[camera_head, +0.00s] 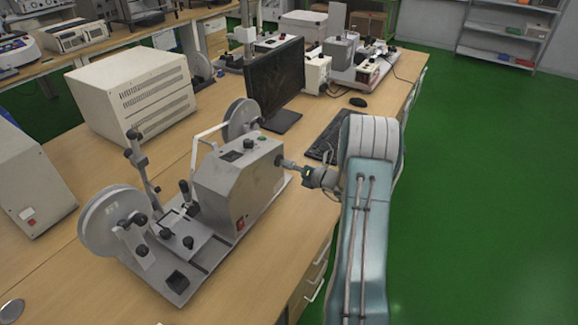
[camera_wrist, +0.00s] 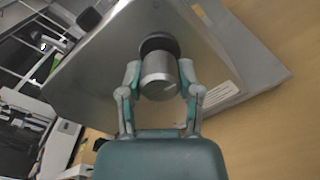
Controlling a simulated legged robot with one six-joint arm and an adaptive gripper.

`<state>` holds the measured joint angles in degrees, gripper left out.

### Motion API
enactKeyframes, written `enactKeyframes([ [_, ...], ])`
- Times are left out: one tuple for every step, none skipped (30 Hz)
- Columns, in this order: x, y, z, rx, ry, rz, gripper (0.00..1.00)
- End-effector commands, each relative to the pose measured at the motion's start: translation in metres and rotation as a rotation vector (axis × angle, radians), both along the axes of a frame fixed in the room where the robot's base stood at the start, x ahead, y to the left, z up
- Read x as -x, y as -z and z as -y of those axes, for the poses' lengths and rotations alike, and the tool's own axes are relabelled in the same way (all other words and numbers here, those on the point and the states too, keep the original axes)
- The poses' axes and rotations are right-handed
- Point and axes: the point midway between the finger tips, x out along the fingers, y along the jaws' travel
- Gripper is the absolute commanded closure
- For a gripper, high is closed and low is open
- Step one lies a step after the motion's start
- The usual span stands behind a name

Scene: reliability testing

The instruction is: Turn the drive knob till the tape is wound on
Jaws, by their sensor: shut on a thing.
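The tape winding machine (camera_head: 228,198) stands on the wooden bench, a grey housing on a base plate. One tape reel (camera_head: 112,222) is at its near left end and another reel (camera_head: 240,119) is behind the housing. The drive knob (camera_wrist: 159,76) is a metal cylinder with a dark collar on the housing's side, seen in the wrist view. My gripper (camera_wrist: 160,82) is shut on the knob, one finger on each side. In the head view my gripper (camera_head: 290,164) reaches the housing's right side, where the knob is mostly hidden. The tape itself is too small to tell.
A monitor (camera_head: 275,77), a keyboard (camera_head: 329,136) and a mouse (camera_head: 358,102) stand behind the machine. A beige instrument box (camera_head: 133,92) is at the back left. Green floor (camera_head: 480,190) is open to the right.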

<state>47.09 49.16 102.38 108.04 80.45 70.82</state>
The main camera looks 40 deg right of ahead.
Motion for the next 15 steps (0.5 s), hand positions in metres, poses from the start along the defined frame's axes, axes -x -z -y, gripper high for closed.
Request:
enactKeyframes([
  [-0.0013, -0.0018, 0.0023, 0.003, 0.006, 0.004, 1.0],
  [-0.0013, -0.0018, 0.0023, 0.004, 0.006, 0.004, 1.0],
  [-0.0013, -0.0018, 0.0024, 0.004, 0.007, 0.003, 1.0],
  [-0.0013, -0.0018, 0.0024, 0.004, 0.007, 0.003, 1.0],
  [-0.0013, -0.0018, 0.0025, 0.004, 0.007, 0.003, 1.0],
  [-0.0012, -0.0018, 0.0024, 0.004, 0.007, 0.003, 0.37],
  [-0.0012, -0.0017, 0.0023, 0.004, 0.006, 0.004, 0.24],
  [-0.001, -0.0015, 0.0022, 0.003, 0.006, 0.004, 0.21],
  [-0.0008, -0.0014, 0.002, 0.003, 0.006, 0.003, 0.21],
  [-0.0008, -0.0012, 0.0018, 0.003, 0.006, 0.003, 0.21],
  [-0.0007, -0.0011, 0.0016, 0.003, 0.004, 0.003, 0.21],
  [-0.0006, -0.001, 0.0015, 0.002, 0.004, 0.003, 0.21],
  [-0.0005, -0.0008, 0.0014, 0.002, 0.004, 0.002, 0.21],
  [-0.0004, -0.0007, 0.0013, 0.002, 0.004, 0.002, 0.21],
  [-0.0004, -0.0007, 0.0011, 0.002, 0.004, 0.002, 0.21],
])
